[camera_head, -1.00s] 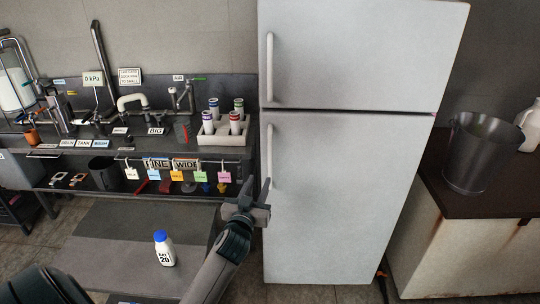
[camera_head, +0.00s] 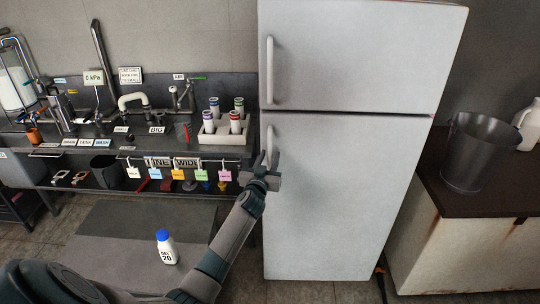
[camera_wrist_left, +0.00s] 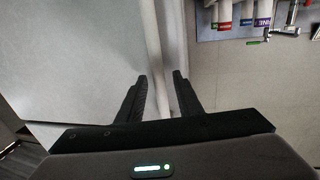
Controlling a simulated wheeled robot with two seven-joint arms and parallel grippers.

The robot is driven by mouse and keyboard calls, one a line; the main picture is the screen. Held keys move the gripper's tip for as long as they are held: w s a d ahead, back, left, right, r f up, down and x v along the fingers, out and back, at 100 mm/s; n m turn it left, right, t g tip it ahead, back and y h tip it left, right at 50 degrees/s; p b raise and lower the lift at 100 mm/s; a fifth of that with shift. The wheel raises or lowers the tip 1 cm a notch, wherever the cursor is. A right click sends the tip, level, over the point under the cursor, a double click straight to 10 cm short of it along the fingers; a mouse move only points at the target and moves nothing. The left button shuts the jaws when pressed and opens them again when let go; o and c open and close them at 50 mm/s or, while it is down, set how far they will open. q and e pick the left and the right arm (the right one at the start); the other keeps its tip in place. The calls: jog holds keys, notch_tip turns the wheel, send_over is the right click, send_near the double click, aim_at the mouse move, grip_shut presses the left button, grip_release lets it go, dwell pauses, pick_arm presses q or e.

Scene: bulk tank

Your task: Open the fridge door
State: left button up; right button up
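The white fridge (camera_head: 345,190) stands upright in the middle of the head view, with an upper and a lower door, both shut. The lower door's handle (camera_head: 270,140) is a vertical white bar at its left edge. My left gripper (camera_head: 266,162) is at the lower part of this handle. In the left wrist view, the handle (camera_wrist_left: 158,55) runs down between the two parted fingers of my left gripper (camera_wrist_left: 162,82), with gaps visible beside it. The upper door's handle (camera_head: 270,70) is free. My right gripper is not in view.
A dark bench (camera_head: 75,155) with pipes, labels and a white tray of bottles (camera_head: 232,140) stands left of the fridge. A blue-capped bottle (camera_head: 166,248) stands at lower left. A metal bucket (camera_head: 478,155) is on the counter (camera_head: 470,245) at right.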

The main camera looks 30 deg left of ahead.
pick_arm(q)
jog(key=shift+w+a, duration=0.2)
jog(key=shift+w, duration=0.4)
grip_shut()
jog(key=shift+s+d, duration=0.1)
jog(key=shift+s, duration=0.05)
